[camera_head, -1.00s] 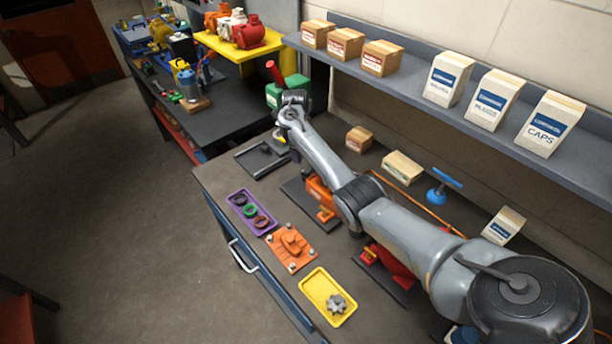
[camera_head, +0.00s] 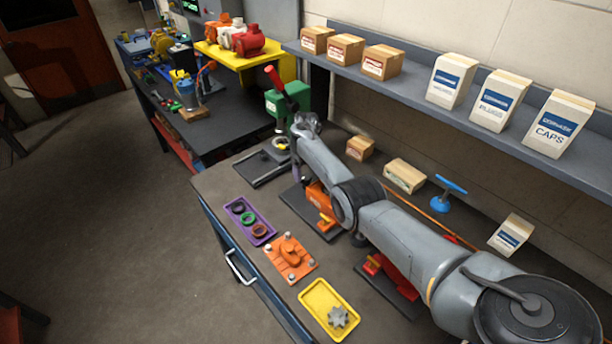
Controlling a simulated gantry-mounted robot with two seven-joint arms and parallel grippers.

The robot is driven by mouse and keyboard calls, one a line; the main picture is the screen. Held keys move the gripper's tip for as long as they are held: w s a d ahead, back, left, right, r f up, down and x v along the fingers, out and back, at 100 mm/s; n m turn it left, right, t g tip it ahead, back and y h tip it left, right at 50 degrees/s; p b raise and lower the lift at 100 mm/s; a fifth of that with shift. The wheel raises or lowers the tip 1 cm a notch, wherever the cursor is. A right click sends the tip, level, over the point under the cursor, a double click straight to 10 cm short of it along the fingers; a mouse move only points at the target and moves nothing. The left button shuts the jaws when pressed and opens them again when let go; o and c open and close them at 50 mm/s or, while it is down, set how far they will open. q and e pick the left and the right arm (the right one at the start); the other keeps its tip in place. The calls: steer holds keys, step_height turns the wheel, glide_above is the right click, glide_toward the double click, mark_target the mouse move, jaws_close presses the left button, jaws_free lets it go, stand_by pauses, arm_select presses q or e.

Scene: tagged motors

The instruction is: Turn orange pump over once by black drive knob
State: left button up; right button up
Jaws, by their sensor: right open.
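The orange pump (camera_head: 317,194) stands on a dark base plate on the near bench, with a yellow part at its front. My right forearm crosses in front of it and hides its right side. I cannot make out the black drive knob. My right arm comes in from the lower right, and its gripper (camera_head: 303,133) is at the far end of the bench, beyond the pump and apart from it. It is open, small in view, with no object seen in it. My left gripper is not in view.
A green press (camera_head: 288,103) with a red handle stands close behind my right gripper. A purple tray (camera_head: 249,220), an orange plate (camera_head: 291,257) and a yellow tray (camera_head: 329,309) line the front edge. A red pump (camera_head: 391,276) lies partly under my arm. A blue-handled tool (camera_head: 441,199) stands behind.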

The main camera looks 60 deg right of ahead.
steer(key=shift+f, duration=0.85)
steer(key=c, duration=1.1)
steer(key=shift+o, duration=0.2)
steer(key=shift+n, duration=0.3)
